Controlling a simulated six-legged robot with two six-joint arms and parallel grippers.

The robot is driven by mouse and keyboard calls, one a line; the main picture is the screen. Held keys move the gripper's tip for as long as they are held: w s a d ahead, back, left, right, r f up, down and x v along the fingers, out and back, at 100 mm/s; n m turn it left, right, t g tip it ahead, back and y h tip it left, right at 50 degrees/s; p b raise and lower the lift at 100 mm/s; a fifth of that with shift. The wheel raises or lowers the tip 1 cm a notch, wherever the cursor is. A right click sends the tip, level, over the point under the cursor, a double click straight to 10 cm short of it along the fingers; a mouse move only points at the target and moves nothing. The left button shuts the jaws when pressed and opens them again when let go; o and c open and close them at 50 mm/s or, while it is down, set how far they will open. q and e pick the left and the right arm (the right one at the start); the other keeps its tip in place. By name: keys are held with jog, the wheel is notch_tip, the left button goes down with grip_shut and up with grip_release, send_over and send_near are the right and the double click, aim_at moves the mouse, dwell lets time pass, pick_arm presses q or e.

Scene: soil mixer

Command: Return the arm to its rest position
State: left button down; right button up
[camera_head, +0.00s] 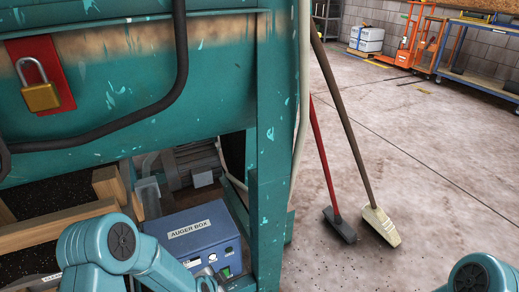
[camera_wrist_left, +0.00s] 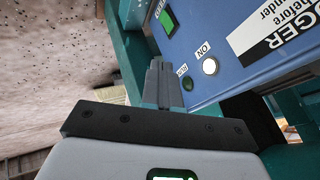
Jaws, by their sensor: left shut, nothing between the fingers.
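My left arm (camera_head: 115,245) comes in from the lower left in the head view and reaches right, in front of the blue auger box (camera_head: 185,228). My left gripper (camera_wrist_left: 162,68) shows in the wrist view with its fingers together and nothing between them.
The teal mixer body (camera_head: 225,55) and its leg (camera_head: 270,165) stand close around the arm. A padlock (camera_head: 40,95) hangs on a red plate. Wooden beams (camera_head: 55,232) lie left of the box. Two brooms (camera_head: 380,225) lean at the right. The floor (camera_head: 430,180) beyond is open.

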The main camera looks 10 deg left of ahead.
pick_arm(q)
jog(key=s+d+f+n+g+h, duration=0.1)
jog(key=s+d+n+g, duration=0.15)
jog(key=s, duration=0.55)
jog(key=s+d+f+n+g+h, duration=0.15)
jog(key=s+n, duration=0.25)
jog(key=s, duration=0.4)
jog(key=s+d+f+n+g+h, duration=0.1)
jog(key=s+d+n+g, duration=0.25)
jog(key=s, duration=0.35)
notch_tip(320, 180, up, 27)
jog(key=n+p, duration=0.1)
jog(key=p, duration=2.6)
jog(key=shift+s+r+n, duration=0.15)
jog(key=shift+s+n, duration=0.1)
jog(key=shift+n, duration=0.15)
jog(key=shift+a, duration=0.2)
